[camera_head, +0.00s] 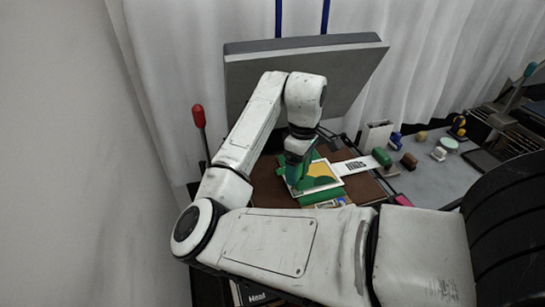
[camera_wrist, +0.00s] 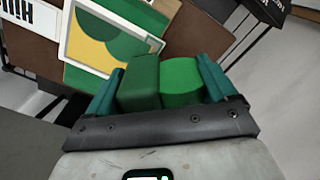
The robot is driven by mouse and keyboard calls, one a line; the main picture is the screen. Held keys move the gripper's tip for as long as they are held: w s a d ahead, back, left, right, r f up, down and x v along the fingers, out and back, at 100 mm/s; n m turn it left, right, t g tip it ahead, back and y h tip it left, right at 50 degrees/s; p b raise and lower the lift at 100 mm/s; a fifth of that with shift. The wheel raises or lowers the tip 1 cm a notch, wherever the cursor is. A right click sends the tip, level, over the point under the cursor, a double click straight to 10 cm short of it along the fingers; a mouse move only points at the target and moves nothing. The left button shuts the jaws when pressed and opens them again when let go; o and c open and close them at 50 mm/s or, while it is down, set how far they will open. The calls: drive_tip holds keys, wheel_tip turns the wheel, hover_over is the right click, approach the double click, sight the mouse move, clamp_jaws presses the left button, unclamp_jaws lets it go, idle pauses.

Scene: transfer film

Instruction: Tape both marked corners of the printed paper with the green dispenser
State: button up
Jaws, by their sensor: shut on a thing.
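The printed paper (camera_head: 320,176), with yellow and green shapes inside a pale border, lies on a brown board (camera_head: 262,181). It also shows at the upper left of the wrist view (camera_wrist: 92,48). My gripper (camera_head: 296,172) is at the paper's left side in the head view. In the wrist view, the teal fingers of my gripper (camera_wrist: 160,82) are shut on the green dispenser (camera_wrist: 181,82), which has a block and a rounded part. The dispenser's tip is close to the paper's edge; I cannot tell whether they touch. The corner marks cannot be made out.
A white sheet with black bars (camera_head: 357,165) lies right of the paper. A green-handled tool (camera_head: 381,156) and a brown block (camera_head: 409,160) are beyond it. A red-handled tool (camera_head: 199,117) stands at left. A large grey panel (camera_head: 345,80) rises behind.

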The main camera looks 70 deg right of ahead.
drive_tip(key=shift+w+f, duration=0.2)
drive_tip(key=shift+w, duration=0.2)
wheel_tip(320, 180, down, 6)
drive_tip(key=b, duration=0.6)
drive_tip(key=shift+r+b, duration=0.2)
drive_tip(key=shift+b, duration=0.2)
drive_tip(key=shift+f, duration=0.5)
idle(0.5)
drive_tip(key=shift+s+f+p, duration=0.1)
drive_tip(key=shift+f+p, duration=0.05)
drive_tip(key=shift+p, duration=0.15)
idle(1.9)
wheel_tip(320, 180, up, 5)
drive_tip(key=p, duration=0.5)
drive_tip(key=shift+r+p, duration=0.6)
drive_tip(key=shift+r, duration=0.55)
